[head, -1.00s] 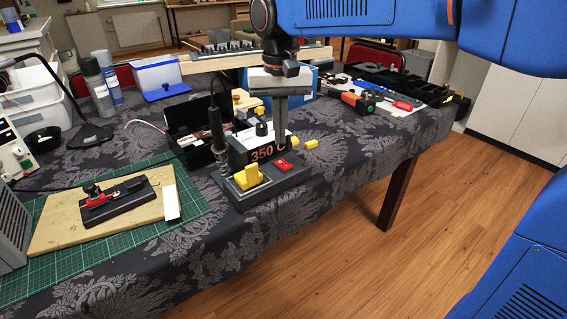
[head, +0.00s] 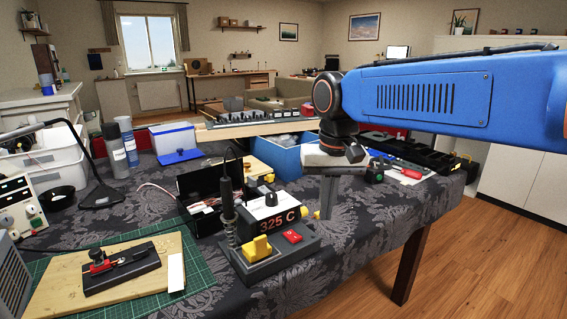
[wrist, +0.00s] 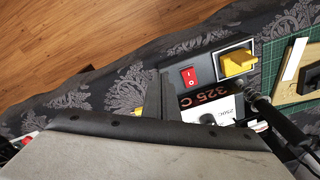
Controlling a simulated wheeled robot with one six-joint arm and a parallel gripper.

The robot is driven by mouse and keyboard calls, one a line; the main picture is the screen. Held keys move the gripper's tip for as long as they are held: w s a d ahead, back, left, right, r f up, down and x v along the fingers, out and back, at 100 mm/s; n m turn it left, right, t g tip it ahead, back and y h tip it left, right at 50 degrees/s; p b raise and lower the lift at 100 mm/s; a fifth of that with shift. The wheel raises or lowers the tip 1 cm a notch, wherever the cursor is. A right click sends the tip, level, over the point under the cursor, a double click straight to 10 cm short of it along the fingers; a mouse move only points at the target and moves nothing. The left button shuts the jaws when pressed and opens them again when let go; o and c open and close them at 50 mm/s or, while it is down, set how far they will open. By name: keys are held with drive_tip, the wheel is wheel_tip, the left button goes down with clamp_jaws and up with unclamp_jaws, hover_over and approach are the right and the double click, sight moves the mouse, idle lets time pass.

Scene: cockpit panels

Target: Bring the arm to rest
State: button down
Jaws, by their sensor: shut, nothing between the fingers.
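My gripper (head: 327,212) points down just right of the soldering station (head: 278,262), its fingers together and empty. It also shows in the wrist view (wrist: 155,95), with its grey body across the lower part. The station's display (head: 277,220) reads "325 C". A dark knob (head: 271,199) sits on the station's top. A red switch (head: 292,236) and a yellow block (head: 257,248) are on its front base. In the wrist view the red switch (wrist: 189,76) and yellow piece (wrist: 238,63) lie beside the fingers. A soldering iron (head: 228,205) stands in its holder at the station's left.
A wooden board with a black clamp-like tool (head: 120,268) lies on the green mat (head: 200,285) at the left. A blue bin (head: 285,158) and a black tray (head: 430,165) stand behind the gripper. Free floor (head: 470,250) lies to the right.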

drive_tip(key=s+d+f+t, duration=0.2)
drive_tip(key=s+d+f, duration=0.4)
drive_tip(key=s+d, duration=0.2)
drive_tip(key=s+d+f+t, duration=0.2)
drive_tip(key=s+d+f, duration=0.5)
drive_tip(key=s+d, duration=0.2)
drive_tip(key=shift+s+d+f+m, duration=0.25)
drive_tip(key=shift+s+d+m, duration=0.05)
drive_tip(key=shift+d, duration=0.6)
